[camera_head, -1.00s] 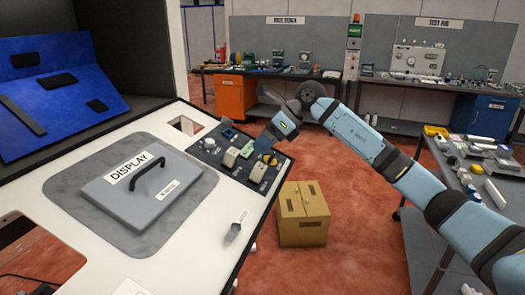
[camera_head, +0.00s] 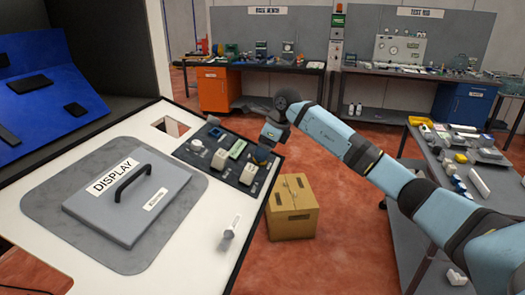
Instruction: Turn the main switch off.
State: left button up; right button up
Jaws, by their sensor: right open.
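A dark control panel (camera_head: 203,153) is set into the white dispenser top and carries several switches and a green part. The labels are too small to read, so I cannot tell which is the main switch. White switch blocks (camera_head: 219,160) stand in its middle and toward its right end (camera_head: 247,174). A small white lever or knob (camera_head: 229,232) stands apart on the white top, nearer the front. My right gripper (camera_head: 264,154) is open, pointing down over the panel's right end. It hides part of that end, and contact cannot be judged. My left gripper is out of view.
A grey DISPLAY lid (camera_head: 125,215) with a black handle lies on a grey mat at left. A square opening (camera_head: 171,127) is behind it. A cardboard box (camera_head: 292,212) stands on the floor beside the dispenser. A side table (camera_head: 440,215) with parts is at right.

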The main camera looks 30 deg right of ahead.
jog(key=shift+w+a+f, duration=0.15)
jog(key=shift+a+f, duration=0.05)
jog(key=shift+f, duration=0.45)
jog(key=shift+w+f, duration=0.1)
jog(key=shift+f, duration=0.1)
jog(key=shift+c, duration=0.2)
jog(key=c, duration=0.9)
